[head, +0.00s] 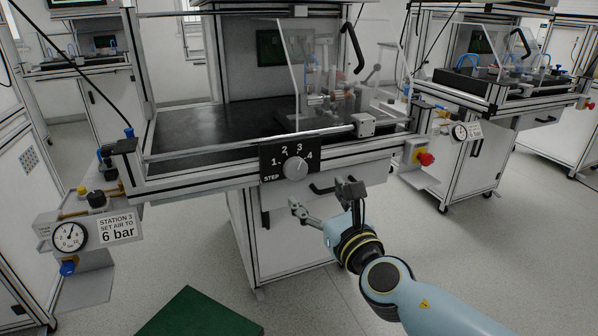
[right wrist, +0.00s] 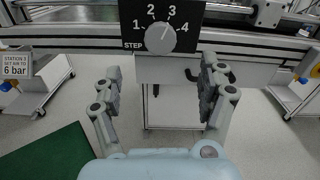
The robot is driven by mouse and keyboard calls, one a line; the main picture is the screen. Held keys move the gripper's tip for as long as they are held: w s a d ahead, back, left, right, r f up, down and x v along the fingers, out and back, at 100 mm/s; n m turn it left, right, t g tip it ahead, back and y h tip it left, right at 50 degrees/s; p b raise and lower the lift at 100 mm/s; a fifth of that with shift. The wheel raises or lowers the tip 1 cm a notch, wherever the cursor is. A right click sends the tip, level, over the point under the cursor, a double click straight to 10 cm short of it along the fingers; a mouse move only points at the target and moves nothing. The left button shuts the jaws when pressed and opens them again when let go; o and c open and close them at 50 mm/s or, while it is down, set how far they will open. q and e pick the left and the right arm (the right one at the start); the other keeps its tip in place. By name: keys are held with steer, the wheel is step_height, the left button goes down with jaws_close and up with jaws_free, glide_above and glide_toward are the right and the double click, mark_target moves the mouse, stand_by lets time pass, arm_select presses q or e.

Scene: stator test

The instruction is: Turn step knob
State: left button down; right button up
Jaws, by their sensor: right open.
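The step knob (head: 295,168) is a round grey dial on a black STEP plate (head: 270,160) numbered 1 to 4, fixed to the front rail of the middle station. In the right wrist view the knob (right wrist: 160,38) sits at the top centre; its mark tilts up and to the right, roughly towards 3. My right gripper (head: 320,198) is open and empty, in front of and below the knob. In the right wrist view its fingers (right wrist: 160,78) are spread wide, apart from the knob. My left gripper is not in view.
A black handle (head: 322,189) is below the rail, close to my right gripper. A red emergency button (head: 425,159) is to the right. A pressure gauge (head: 69,237) with a 6 bar sign (head: 117,229) is at left. A green mat (head: 200,314) lies on the floor.

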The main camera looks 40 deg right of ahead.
mark_target(298, 171)
steer(key=x, duration=1)
steer(key=shift+w+d, duration=0.2)
steer(key=shift+w, duration=0.15)
steer(key=c, duration=1.2)
steer(key=shift+f, duration=0.1)
steer(key=shift+m+b, duration=0.3)
steer(key=shift+m, duration=0.1)
steer(key=m+b, duration=0.1)
steer(key=m, duration=0.2)
steer(key=shift+f+m+b, duration=0.1)
steer(key=shift+m+b, duration=0.3)
steer(key=shift+d+m+b, duration=0.1)
steer(key=shift+m+b, duration=0.8)
steer(key=shift+m, duration=1.3)
